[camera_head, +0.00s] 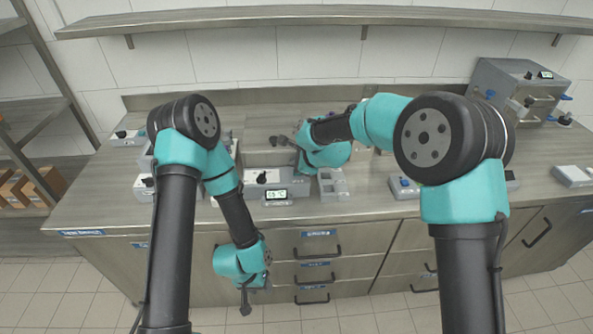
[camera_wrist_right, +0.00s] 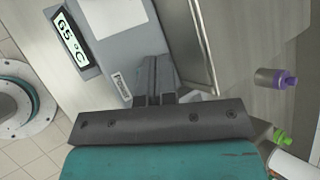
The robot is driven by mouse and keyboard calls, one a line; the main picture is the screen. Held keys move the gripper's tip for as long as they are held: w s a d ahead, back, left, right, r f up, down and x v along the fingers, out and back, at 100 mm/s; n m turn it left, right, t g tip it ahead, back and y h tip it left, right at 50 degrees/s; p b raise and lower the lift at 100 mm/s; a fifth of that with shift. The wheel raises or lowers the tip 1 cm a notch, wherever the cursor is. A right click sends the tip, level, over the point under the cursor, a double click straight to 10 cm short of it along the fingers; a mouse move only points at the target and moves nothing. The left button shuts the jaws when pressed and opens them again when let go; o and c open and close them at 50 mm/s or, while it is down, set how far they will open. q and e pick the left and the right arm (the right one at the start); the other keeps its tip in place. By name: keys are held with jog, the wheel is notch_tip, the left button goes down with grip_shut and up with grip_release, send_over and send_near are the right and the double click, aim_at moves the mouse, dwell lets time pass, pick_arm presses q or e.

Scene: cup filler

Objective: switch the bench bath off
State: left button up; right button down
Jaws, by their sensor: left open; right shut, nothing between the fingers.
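The bench bath (camera_head: 282,180) is a grey metal box at the middle of the bench. Its lit display (camera_head: 276,194) shows a reading in °C, and a dark knob or switch (camera_head: 262,178) sits on its front panel. The switch is not clear in that view. My left gripper (camera_head: 246,308) hangs open and empty before the drawers.
A small grey rack (camera_head: 333,187) stands right of the bath. A purple-capped vial (camera_wrist_right: 275,78) and a green cap (camera_wrist_right: 282,137) show in the right wrist view. A large machine (camera_head: 515,90) stands at the back right. A shelf (camera_head: 330,15) runs above the bench.

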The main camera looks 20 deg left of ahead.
jog(key=shift+f, duration=0.2)
dwell(0.4)
jog(key=shift+f, duration=0.25)
jog(key=shift+f, duration=0.25)
dwell(0.6)
jog(key=shift+r, duration=0.65)
jog(key=shift+r, duration=0.1)
jog(key=shift+r, duration=2.95)
